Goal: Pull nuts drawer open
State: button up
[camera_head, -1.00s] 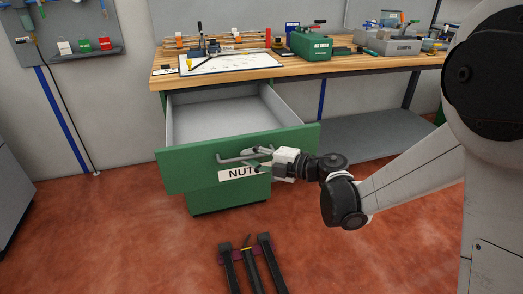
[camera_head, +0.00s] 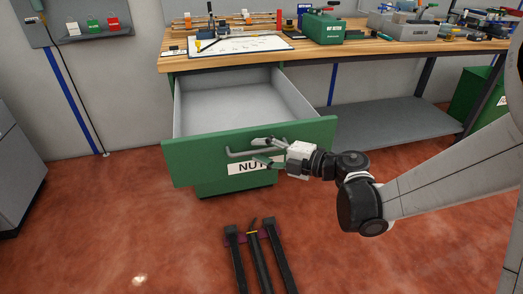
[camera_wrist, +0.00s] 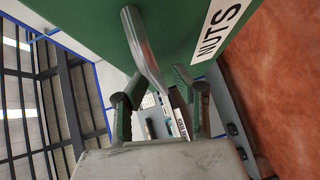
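The green nuts drawer (camera_head: 210,163) hangs under the workbench and stands well out, its grey interior (camera_head: 235,105) showing empty. Its front carries a white NUTS label, partly hidden by my gripper in the head view; the label (camera_wrist: 218,24) also shows in the wrist view. The metal bar handle (camera_head: 237,154) is on the front; in the wrist view the handle (camera_wrist: 143,52) runs down toward the space between my fingers. My gripper (camera_head: 262,151) is at the handle, its fingers (camera_wrist: 158,100) spread apart. I cannot tell whether they touch the bar.
The wooden workbench (camera_head: 370,47) above holds a green box (camera_head: 322,27), a paper sheet (camera_head: 243,44) and tools. A grey lower shelf (camera_head: 380,133) is at the right. Dark rails (camera_head: 258,262) lie on the red floor in front of the drawer. A grey cabinet (camera_head: 15,165) stands at left.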

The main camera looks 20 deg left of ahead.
jog(key=s+d+r, duration=0.1)
jog(key=d, duration=1.1)
jog(key=shift+r, duration=0.35)
jog(key=shift+a, duration=0.1)
